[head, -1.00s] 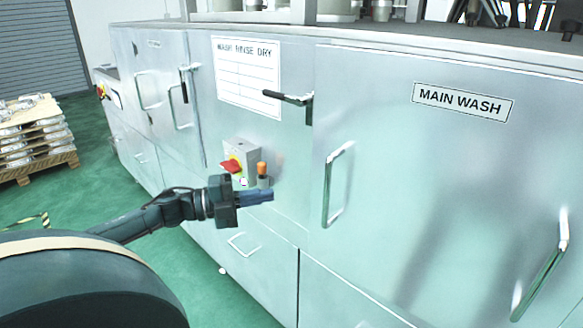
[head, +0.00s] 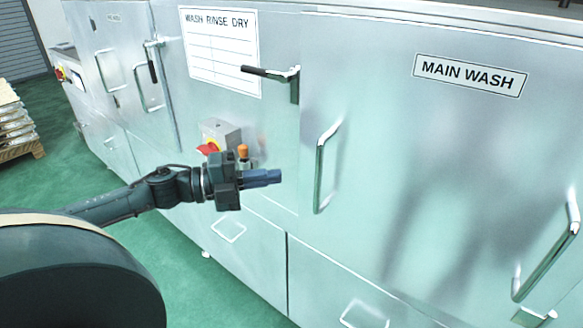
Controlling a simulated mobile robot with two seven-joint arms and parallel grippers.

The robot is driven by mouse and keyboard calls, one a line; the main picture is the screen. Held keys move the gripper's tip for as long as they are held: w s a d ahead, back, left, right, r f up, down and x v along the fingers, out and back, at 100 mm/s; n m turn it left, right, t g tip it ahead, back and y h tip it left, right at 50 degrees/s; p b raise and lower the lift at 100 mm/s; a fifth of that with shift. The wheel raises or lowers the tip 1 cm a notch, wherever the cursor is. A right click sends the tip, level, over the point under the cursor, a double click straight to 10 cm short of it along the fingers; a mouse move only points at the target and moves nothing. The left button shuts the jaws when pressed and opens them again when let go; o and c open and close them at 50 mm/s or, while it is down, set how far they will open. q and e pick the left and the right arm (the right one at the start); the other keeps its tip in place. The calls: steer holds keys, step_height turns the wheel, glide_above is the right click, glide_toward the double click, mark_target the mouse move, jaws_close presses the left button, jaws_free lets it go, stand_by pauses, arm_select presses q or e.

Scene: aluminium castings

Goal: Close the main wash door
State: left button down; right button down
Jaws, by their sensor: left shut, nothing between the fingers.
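The main wash door (head: 420,180) is a large metal panel labelled "MAIN WASH" on the right of the head view. It looks flush with the cabinet front. It has an upright bar handle (head: 319,170) near its left edge and another bar handle (head: 546,262) at the right. A latch with a black lever (head: 272,73) sits at the door's upper left edge, the lever pointing left. My left gripper (head: 278,177) is shut and empty, left of the left bar handle and apart from it. My right gripper is not in view.
A grey switch box with a red knob (head: 208,148) and an orange-capped part (head: 243,152) sit behind my left gripper. A smaller latched door (head: 108,60) is farther left. Green floor (head: 50,180) is open at left, with a loaded pallet (head: 15,135) at the edge.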

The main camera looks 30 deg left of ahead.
arm_select(q)
steer(key=shift+w+d, duration=0.3)
steer(key=shift+w, duration=0.65)
steer(key=shift+w+d, duration=0.25)
steer(key=shift+w, duration=0.7)
steer(key=shift+w+d, duration=0.3)
steer(key=shift+w, duration=0.75)
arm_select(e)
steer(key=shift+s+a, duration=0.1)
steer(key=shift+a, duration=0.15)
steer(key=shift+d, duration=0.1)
